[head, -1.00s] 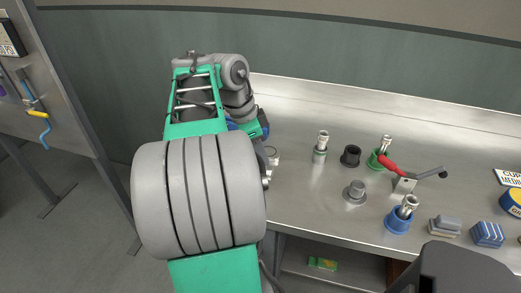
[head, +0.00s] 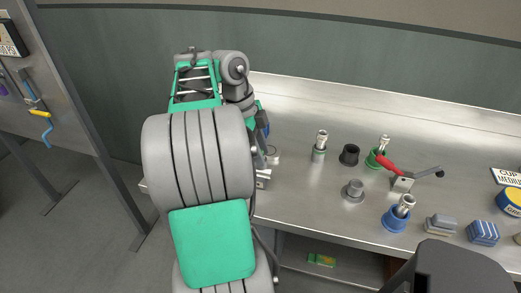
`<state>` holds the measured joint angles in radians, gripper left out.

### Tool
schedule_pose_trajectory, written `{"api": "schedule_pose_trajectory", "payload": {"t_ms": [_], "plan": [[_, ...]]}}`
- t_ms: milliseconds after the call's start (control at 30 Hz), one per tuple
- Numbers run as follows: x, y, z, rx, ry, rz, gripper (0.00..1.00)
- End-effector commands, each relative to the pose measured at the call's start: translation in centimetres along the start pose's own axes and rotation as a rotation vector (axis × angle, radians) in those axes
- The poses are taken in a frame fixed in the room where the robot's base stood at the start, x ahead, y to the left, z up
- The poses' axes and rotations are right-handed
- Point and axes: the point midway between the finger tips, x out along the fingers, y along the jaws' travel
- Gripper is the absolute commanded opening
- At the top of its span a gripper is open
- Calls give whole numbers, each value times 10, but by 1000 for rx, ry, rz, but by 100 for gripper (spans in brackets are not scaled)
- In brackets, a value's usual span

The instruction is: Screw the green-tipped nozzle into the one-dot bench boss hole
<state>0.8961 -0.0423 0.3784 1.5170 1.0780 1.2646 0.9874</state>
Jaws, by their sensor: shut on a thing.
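My gripper (head: 262,156) shows only in part beside my large grey arm links, low over the left part of the bench. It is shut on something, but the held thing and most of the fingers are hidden. A ring-shaped fitting (head: 273,152) lies on the bench just right of it; I cannot read any dots on it. A silver nozzle (head: 321,139) stands upright in a grey-green base. Another silver nozzle (head: 384,143) leans in a green cup (head: 376,161), and a third (head: 405,204) leans in a blue cup (head: 395,219). I cannot tell their tip colours.
A black cup (head: 349,155) and a grey round fitting (head: 354,189) stand mid-bench. A red-handled lever device (head: 403,183) stands right of them. Grey (head: 441,223) and blue striped blocks (head: 483,232) and a yellow-blue roll (head: 512,202) lie right. The bench's (head: 310,205) front left is clear.

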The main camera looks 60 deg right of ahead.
Motion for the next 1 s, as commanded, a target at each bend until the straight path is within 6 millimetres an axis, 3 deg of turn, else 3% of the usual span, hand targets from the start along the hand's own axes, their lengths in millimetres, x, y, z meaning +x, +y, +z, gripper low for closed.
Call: {"api": "schedule_pose_trajectory", "payload": {"t_ms": [100, 267, 400, 567, 600, 867, 1000], "plan": [[-2, -1, 0, 125, 0, 39, 5], [-1, 0, 0, 123, -1, 37, 5], [-2, -1, -1, 261, 0, 81, 4], [0, 0, 0, 267, 0, 81, 4], [0, 0, 0, 266, 0, 81, 37], [0, 0, 0, 253, 0, 78, 39], [1, 0, 0, 114, 0, 35, 39]]}}
